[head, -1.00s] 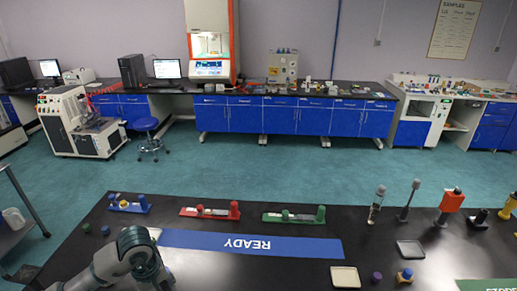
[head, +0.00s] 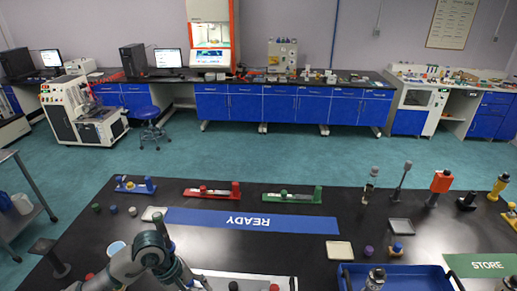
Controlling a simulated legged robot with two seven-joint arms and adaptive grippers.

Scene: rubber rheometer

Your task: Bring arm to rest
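My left arm (head: 140,262) comes in at the lower left, bent over the black table (head: 85,252). Its grey and teal links show, but I make out no gripper fingers on it. My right arm and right gripper are out of view.
Blue (head: 135,187), red (head: 212,194) and green (head: 292,197) racks line the far side. Several upright tools stand at right, near the green STORE mat (head: 480,265).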

